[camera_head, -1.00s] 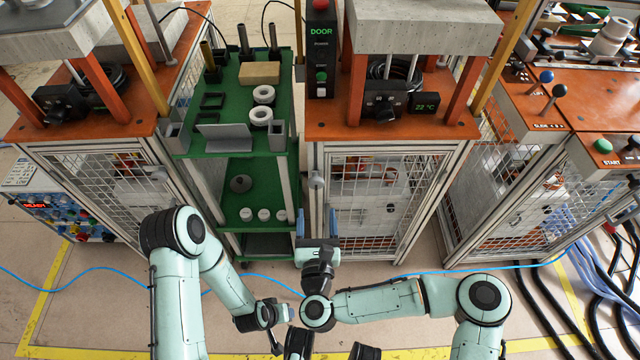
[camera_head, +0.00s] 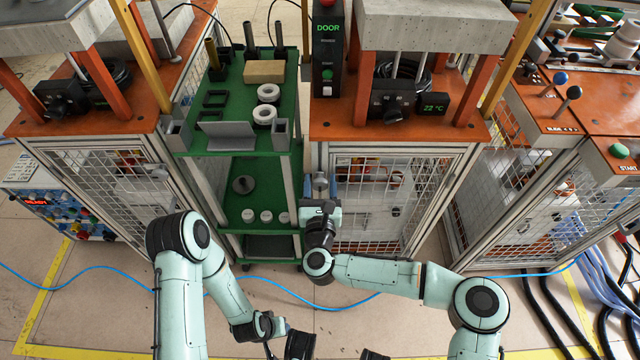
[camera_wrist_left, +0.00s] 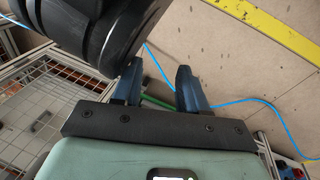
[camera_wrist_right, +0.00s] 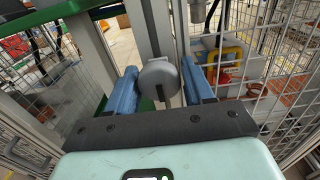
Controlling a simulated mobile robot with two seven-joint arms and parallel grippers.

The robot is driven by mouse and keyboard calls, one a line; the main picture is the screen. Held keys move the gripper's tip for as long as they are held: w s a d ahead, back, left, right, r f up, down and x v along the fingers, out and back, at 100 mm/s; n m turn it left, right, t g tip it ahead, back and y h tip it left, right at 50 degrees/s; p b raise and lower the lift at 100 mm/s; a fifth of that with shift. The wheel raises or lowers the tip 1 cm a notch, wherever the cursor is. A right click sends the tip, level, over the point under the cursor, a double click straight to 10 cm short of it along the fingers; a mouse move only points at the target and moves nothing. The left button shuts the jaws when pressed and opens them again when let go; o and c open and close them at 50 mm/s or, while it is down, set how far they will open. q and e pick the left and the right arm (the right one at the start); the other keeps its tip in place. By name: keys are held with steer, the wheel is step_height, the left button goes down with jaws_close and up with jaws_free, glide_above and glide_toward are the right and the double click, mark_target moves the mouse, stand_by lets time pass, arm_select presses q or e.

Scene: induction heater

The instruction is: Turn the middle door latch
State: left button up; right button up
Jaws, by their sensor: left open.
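The middle door latch is a grey metal knob with an upright bar, on the left frame post of the middle cabinet's mesh door (camera_head: 375,205). In the right wrist view the latch's round end (camera_wrist_right: 159,79) sits between the two blue fingers of my right gripper (camera_wrist_right: 160,88). My left gripper (camera_wrist_left: 158,85) is open and empty, low over the floor, away from the latch.
A green shelf cart (camera_head: 240,140) with white rings and grey parts stands left of the middle cabinet. A control box marked DOOR (camera_head: 327,50) is above the latch. Blue hose (camera_head: 270,285) lies on the floor.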

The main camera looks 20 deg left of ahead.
steer(key=c, duration=0.5)
steer(key=shift+c, duration=0.2)
